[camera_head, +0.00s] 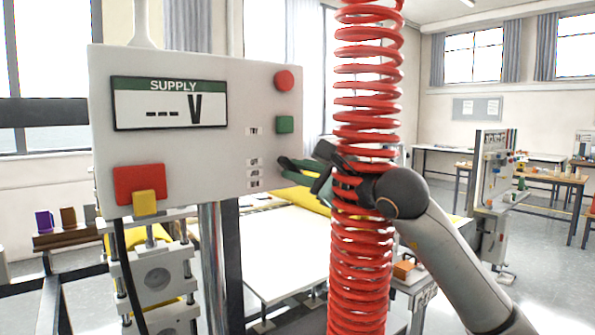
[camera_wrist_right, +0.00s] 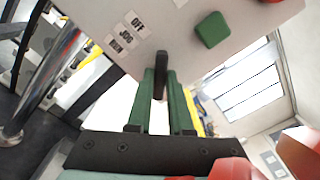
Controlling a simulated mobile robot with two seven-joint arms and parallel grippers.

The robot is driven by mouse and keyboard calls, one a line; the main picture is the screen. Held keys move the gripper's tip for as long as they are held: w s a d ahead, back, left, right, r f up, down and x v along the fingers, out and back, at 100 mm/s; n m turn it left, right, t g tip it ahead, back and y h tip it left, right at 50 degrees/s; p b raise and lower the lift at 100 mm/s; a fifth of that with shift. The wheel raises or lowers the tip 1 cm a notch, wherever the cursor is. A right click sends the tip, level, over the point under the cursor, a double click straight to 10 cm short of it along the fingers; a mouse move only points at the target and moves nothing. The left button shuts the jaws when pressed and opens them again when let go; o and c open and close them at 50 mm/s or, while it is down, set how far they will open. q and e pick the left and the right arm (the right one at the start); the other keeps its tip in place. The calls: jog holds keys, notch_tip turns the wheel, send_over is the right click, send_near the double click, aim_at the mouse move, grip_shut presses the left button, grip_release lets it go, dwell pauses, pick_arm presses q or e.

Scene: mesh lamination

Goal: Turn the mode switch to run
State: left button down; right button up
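The grey supply panel (camera_head: 215,105) fills the left of the head view. The mode switch is a black handle (camera_wrist_right: 161,68) beside these labels. My right gripper (camera_head: 296,169) reaches it from the right, and in the wrist view its green fingers (camera_wrist_right: 161,88) lie on both sides of the handle, closed on it. My left gripper is out of view.
A green button (camera_head: 285,124) and a red button (camera_head: 284,80) sit above the switch. A red block with a yellow part (camera_head: 140,185) is at the panel's lower left. A white table (camera_head: 275,255) stands behind.

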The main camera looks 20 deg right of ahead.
grip_shut()
jog(key=shift+m+b, duration=3)
jog(key=shift+m, duration=1.5)
